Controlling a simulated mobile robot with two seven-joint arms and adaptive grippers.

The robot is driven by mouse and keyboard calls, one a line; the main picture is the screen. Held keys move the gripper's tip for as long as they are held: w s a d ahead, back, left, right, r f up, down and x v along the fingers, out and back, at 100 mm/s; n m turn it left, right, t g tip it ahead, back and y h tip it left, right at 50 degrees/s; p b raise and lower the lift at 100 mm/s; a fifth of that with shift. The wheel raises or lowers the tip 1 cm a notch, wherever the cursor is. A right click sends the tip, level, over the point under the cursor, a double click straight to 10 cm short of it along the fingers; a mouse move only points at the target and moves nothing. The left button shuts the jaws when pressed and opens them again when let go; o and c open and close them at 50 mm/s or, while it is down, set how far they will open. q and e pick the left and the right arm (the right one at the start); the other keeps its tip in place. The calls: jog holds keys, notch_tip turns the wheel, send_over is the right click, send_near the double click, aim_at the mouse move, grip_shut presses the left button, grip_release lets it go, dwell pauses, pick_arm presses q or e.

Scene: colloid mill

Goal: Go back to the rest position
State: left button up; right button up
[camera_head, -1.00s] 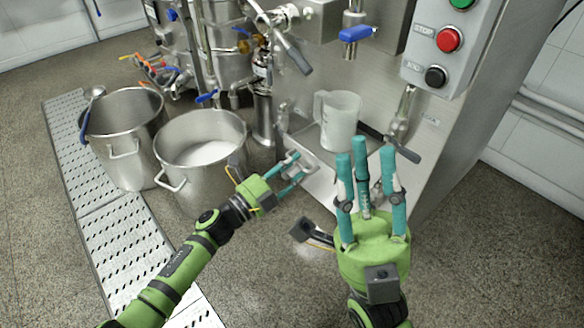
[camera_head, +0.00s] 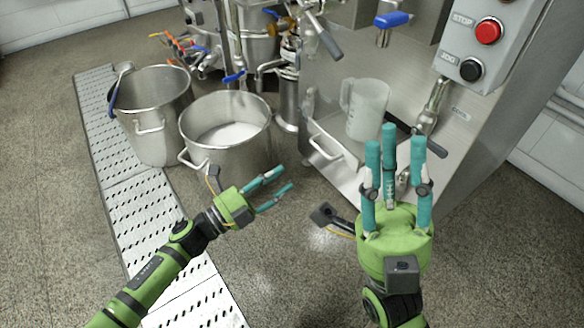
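My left gripper (camera_head: 279,184) is a green hand with teal fingers. It is open and empty in front of the steel pots, over the floor, apart from the machine. My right gripper (camera_head: 396,165) is upright at the right with its teal fingers apart and nothing visible between them. Behind it, a translucent white jug (camera_head: 367,108) stands upright on the steel ledge of the mill (camera_head: 335,60). The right fingers overlap part of the ledge in the picture.
A steel pot with white contents (camera_head: 205,155) stands left of the machine. A control box (camera_head: 487,45) with red and black buttons is at upper right. Open floor lies in front.

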pick_arm(q)
jog(key=shift+s+a, duration=0.25)
jog(key=shift+a, duration=0.1)
dwell(0.3)
